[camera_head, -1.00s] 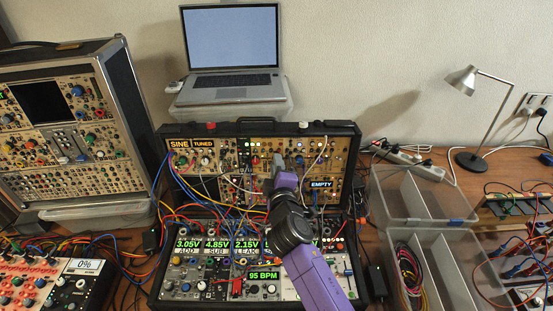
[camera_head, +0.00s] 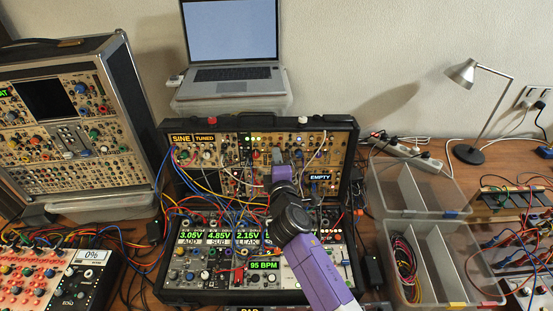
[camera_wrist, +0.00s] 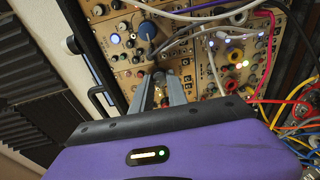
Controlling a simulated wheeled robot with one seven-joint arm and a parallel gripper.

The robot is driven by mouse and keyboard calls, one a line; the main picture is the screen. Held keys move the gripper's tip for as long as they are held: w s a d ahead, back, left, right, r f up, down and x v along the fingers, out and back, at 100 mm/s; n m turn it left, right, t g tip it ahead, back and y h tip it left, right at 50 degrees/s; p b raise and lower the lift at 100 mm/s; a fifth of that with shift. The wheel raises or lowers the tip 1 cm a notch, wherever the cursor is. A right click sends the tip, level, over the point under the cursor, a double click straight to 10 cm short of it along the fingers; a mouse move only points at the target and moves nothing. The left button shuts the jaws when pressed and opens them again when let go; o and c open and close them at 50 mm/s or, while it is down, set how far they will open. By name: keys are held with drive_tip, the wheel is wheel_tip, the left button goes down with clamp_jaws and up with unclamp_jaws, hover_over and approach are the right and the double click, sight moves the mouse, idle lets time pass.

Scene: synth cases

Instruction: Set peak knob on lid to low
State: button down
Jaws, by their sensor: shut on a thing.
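The open case's lid (camera_head: 349,140) stands upright at the back, full of tan synth modules with small knobs, jacks and lit displays. My gripper (camera_head: 277,156) reaches up to the middle of the lid's panel from the front right. In the wrist view my gripper's two grey fingers (camera_wrist: 165,84) are close together at the panel, shut on a small knob that they mostly hide. I cannot read its label or its pointer setting. A large blue knob (camera_wrist: 147,29) and a white-capped knob (camera_wrist: 98,10) sit above the fingers in the wrist view.
Patch cables (camera_head: 205,188) hang across the lid's left half, and more cables (camera_wrist: 290,110) run close right of my gripper in the wrist view. The lower case half shows voltage displays (camera_head: 191,235). A laptop (camera_head: 232,76) stands behind. Clear bins (camera_head: 418,207) stand right.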

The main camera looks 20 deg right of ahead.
drive_tip(key=c, duration=1.3)
unclamp_jaws()
drive_tip(key=f+v, duration=0.1)
drive_tip(key=v, duration=0.7)
drive_tip(key=shift+r+b, duration=0.35)
drive_tip(key=shift+r, duration=0.05)
drive_tip(key=shift+w+a, duration=0.1)
